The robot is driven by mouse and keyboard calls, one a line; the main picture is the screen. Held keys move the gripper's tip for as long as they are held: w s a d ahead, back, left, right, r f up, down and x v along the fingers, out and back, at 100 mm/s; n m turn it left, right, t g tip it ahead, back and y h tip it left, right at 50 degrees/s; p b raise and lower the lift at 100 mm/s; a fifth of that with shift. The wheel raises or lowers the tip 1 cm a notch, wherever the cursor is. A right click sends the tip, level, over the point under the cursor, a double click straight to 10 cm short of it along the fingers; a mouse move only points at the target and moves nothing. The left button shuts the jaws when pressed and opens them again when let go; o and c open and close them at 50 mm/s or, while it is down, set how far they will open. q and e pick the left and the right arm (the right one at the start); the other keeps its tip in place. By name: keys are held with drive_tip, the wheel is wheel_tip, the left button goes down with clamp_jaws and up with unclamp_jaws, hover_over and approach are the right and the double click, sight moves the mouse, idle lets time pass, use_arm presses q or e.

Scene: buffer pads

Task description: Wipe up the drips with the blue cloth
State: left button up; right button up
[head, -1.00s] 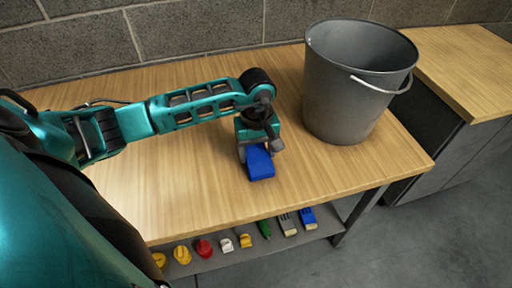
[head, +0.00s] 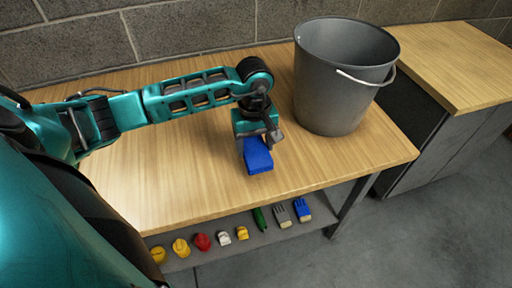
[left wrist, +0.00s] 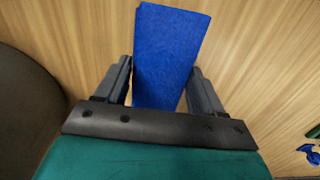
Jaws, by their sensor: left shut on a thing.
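The blue cloth (head: 258,157) is a folded block held at the tabletop, left of the bucket. My left gripper (head: 256,143) is shut on it from above. In the left wrist view the cloth (left wrist: 168,50) stands between the two fingers of the left gripper (left wrist: 165,82). The drips do not show on the visible wood; any under the cloth or gripper are hidden. My right gripper is not in view.
A grey metal bucket (head: 338,85) with a wire handle stands on the wooden bench (head: 180,190), right of the gripper. A lower shelf (head: 270,233) holds several coloured items. A second bench (head: 465,65) stands at the right. The bench's front left is clear.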

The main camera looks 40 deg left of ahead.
use_arm(q)
drive_tip(key=shift+r+p, duration=0.55)
drive_tip(key=shift+r, duration=1.6)
